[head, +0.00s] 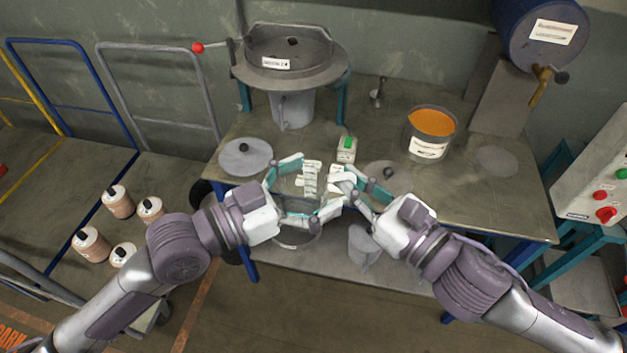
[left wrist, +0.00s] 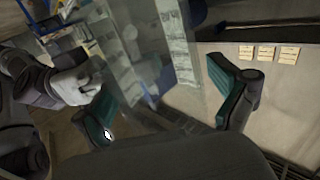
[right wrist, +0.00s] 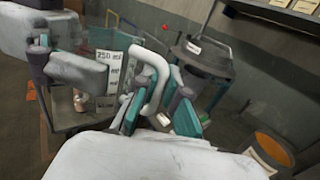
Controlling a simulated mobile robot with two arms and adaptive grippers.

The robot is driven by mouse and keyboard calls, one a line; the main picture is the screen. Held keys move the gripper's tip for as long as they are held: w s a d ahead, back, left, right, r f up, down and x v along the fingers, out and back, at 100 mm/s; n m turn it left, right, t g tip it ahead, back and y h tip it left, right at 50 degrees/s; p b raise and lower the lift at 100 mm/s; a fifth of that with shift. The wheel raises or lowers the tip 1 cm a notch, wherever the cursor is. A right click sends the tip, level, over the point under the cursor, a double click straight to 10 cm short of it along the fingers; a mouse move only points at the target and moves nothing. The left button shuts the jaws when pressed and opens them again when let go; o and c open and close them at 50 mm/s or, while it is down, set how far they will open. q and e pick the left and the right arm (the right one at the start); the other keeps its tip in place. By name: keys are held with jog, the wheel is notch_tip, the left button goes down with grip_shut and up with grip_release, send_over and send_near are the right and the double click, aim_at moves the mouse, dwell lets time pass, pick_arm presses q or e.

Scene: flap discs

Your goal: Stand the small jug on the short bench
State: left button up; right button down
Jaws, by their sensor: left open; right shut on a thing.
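The small jug (head: 310,178) is clear with white measuring marks and a white handle. It is held up over the front edge of the bench (head: 470,200). My right gripper (head: 352,186) is shut on the handle (right wrist: 153,72), which shows between its fingers in the right wrist view. A "250 ml" mark (right wrist: 107,62) shows there too. My left gripper (head: 302,190) is open, with its fingers on either side of the jug body. The jug (left wrist: 150,50) also shows beyond the left fingers in the left wrist view; I cannot tell whether they touch it.
On the bench stand a grey disc with a knob (head: 245,158), a small box with a green top (head: 347,148) and an orange-filled tin (head: 431,130). A round machine (head: 290,65) stands at the back. The bench's right part is mostly clear. Several capped jars (head: 92,244) stand at left.

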pick_arm(q)
jog(key=shift+c, duration=0.3)
jog(key=c, duration=1.1)
jog(key=shift+c, duration=1.2)
pick_arm(e)
jog(key=c, duration=1.2)
grip_release()
